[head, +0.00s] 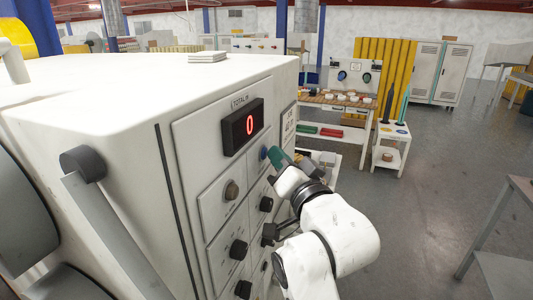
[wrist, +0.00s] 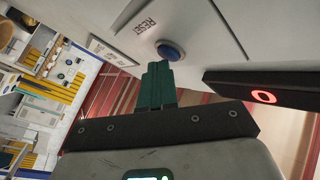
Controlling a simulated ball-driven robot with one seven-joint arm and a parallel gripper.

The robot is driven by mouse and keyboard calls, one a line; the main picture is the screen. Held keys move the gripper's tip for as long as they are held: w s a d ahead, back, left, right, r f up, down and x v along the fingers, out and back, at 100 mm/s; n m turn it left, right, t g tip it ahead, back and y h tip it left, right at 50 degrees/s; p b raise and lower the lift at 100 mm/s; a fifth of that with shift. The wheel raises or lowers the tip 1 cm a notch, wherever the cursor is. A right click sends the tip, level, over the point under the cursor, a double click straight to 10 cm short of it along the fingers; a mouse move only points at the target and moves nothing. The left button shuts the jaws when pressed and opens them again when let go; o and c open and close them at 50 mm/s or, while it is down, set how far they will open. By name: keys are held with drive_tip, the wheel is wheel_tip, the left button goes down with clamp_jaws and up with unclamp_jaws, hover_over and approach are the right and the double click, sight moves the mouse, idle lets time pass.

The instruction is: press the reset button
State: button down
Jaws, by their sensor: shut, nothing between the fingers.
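The reset button (wrist: 170,50) is a round blue button in a dark ring on the pale panel, with the word RESET printed beside it in the wrist view. In the head view the button (head: 264,153) shows as a small blue spot just left of my fingertips. My gripper (wrist: 158,72) has green fingers that are shut and empty. Their tips are right beside the button in the wrist view; whether they touch it I cannot tell. My gripper also shows in the head view (head: 272,156), pointing at the panel. The red display (head: 242,126) above reads 0.
Other knobs (head: 231,190) sit on the panel below and left of the button. The white machine (head: 110,100) fills the left side. A workbench (head: 345,105) and a small white stand (head: 391,150) are behind. Open grey floor lies to the right.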

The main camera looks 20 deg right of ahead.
drive_tip(key=shift+s+d, duration=0.45)
drive_tip(key=shift+d, duration=0.05)
drive_tip(key=s+d+p, duration=0.1)
drive_tip(key=d, duration=0.1)
drive_tip(key=s+d, duration=0.2)
drive_tip(key=shift+p, duration=0.35)
idle(0.7)
drive_tip(key=s+d+f+n+g+h, duration=0.15)
drive_tip(key=s+f+g, duration=0.35)
drive_tip(key=f, duration=0.8)
drive_tip(key=s+d+f+n+g+h, duration=0.15)
drive_tip(key=s+f+g, duration=0.35)
drive_tip(key=f, duration=0.7)
drive_tip(key=s+d+f+g, duration=0.1)
drive_tip(key=s+f+g, duration=0.1)
drive_tip(key=s+f, duration=0.3)
drive_tip(key=s+d+f+n+g, duration=0.1)
drive_tip(key=s+f+g, duration=0.2)
drive_tip(key=s, duration=0.9)
drive_tip(key=s+d+f+g+b, duration=0.1)
drive_tip(key=s+f+g, duration=0.2)
drive_tip(key=s+f, duration=0.4)
drive_tip(key=shift+s+d+n, duration=0.4)
drive_tip(key=shift+s, duration=0.75)
